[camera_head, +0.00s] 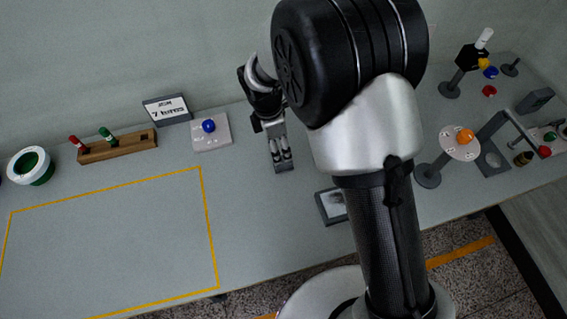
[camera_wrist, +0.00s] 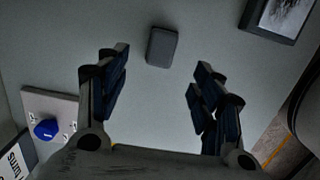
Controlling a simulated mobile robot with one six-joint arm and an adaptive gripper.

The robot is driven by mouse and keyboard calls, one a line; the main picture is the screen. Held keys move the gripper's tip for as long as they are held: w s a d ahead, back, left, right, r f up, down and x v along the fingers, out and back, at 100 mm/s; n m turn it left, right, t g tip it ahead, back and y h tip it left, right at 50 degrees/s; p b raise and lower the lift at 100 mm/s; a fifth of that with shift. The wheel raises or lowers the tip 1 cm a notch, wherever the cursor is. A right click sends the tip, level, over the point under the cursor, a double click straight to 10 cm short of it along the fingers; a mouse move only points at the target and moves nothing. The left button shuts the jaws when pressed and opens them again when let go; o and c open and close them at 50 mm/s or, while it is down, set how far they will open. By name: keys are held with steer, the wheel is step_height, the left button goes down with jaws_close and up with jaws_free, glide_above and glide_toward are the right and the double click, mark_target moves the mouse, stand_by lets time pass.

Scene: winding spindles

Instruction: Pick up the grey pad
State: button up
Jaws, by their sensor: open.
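The grey pad (camera_wrist: 162,46) is a small dark grey block with rounded corners, lying on the pale bench top in the wrist view. It lies just beyond the fingertips, roughly midway between them. My gripper (camera_wrist: 160,68) is open and empty, with a finger on each side and bare bench between them. In the head view my gripper (camera_head: 281,153) points down over the bench, between the blue-knobbed plate and the dark frame. I cannot clearly separate the pad from the fingers there.
A plate with a blue knob (camera_head: 208,126) and a sign (camera_head: 167,109) stand left of my gripper. A dark picture frame (camera_head: 331,206) lies near the front edge. A wooden peg rack (camera_head: 118,148) is further left; spindles (camera_head: 461,142) stand right. The yellow-outlined area is clear.

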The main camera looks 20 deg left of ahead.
mark_target(283, 160)
steer(key=f+b, duration=0.1)
steer(key=f, duration=0.2)
steer(key=d+f+b, duration=0.1)
steer(key=f, duration=0.2)
steer(key=f+b, duration=0.1)
steer(key=f, duration=0.2)
steer(key=shift+w+d+f, duration=0.15)
steer(key=shift+w+f, duration=0.05)
steer(key=shift+w, duration=0.15)
steer(key=shift+r, duration=0.1)
steer(key=shift+c, duration=0.6)
steer(key=c, duration=1)
steer(key=shift+r, duration=0.1)
step_height(283, 160, up, 20)
steer(key=p, duration=0.5)
steer(key=shift+p, duration=0.4)
